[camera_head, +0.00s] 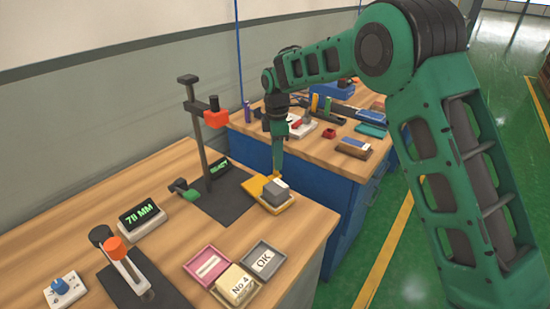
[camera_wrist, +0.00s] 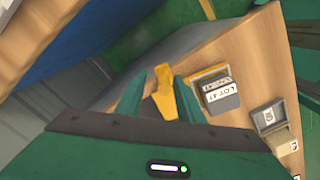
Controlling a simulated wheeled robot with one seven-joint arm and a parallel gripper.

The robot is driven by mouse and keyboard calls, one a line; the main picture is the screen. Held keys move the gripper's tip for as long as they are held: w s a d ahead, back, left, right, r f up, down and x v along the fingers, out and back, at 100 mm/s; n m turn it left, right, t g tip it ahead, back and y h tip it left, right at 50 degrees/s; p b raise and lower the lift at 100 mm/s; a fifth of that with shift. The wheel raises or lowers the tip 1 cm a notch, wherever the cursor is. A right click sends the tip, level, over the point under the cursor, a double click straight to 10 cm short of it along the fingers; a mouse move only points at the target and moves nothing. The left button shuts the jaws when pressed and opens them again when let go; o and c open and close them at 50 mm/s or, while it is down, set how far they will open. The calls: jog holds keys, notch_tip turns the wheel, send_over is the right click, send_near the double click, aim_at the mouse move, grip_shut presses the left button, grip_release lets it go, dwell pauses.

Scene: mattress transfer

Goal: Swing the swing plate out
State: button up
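The swing plate (camera_head: 251,186) is yellow and lies at the right side of the dark base mat of a post stand on the near table. A grey block (camera_head: 276,191) sits on it; the wrist view shows the block (camera_wrist: 221,95) with a "LOT 41" label. My gripper (camera_head: 278,174) points down just behind the block in the head view. In the wrist view its two green fingers (camera_wrist: 158,92) stand apart, with a yellow arm (camera_wrist: 164,82) of the plate showing between them. I cannot tell whether either finger touches it.
The post stand (camera_head: 196,130) carries an orange-red head. A "70 MM" display (camera_head: 141,214), a smaller slide stand (camera_head: 123,256), a blue-knob box (camera_head: 63,287) and pink (camera_head: 207,263) and grey "OK" (camera_head: 263,261) trays share the table. A second cluttered table (camera_head: 315,150) stands behind.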

jog(key=shift+r, duration=0.15)
notch_tip(320, 180, up, 10)
jog(key=shift+r, duration=0.2)
jog(key=shift+w, duration=0.1)
dwell(0.3)
jog(key=s+d+r+m, duration=0.2)
jog(key=s+d+m, duration=0.3)
jog(key=d, duration=0.6)
jog(key=s+d+r+m, duration=0.2)
jog(key=s+d+m, duration=0.25)
jog(key=d, duration=0.65)
jog(key=s+d+r+m, duration=0.1)
jog(key=s+d+m, duration=0.35)
jog(key=d, duration=0.55)
jog(key=s+d+f+m, duration=0.2)
jog(key=s+d+m, duration=0.2)
jog(key=s, duration=0.6)
jog(key=s+d+f+m, duration=0.3)
jog(key=s+d+m, duration=0.1)
jog(key=s, duration=0.6)
jog(key=s+d+f+m, duration=0.2)
jog(key=s+d+m, duration=0.2)
jog(key=s, duration=0.6)
jog(key=shift+f+m, duration=0.25)
jog(key=shift+m, duration=0.15)
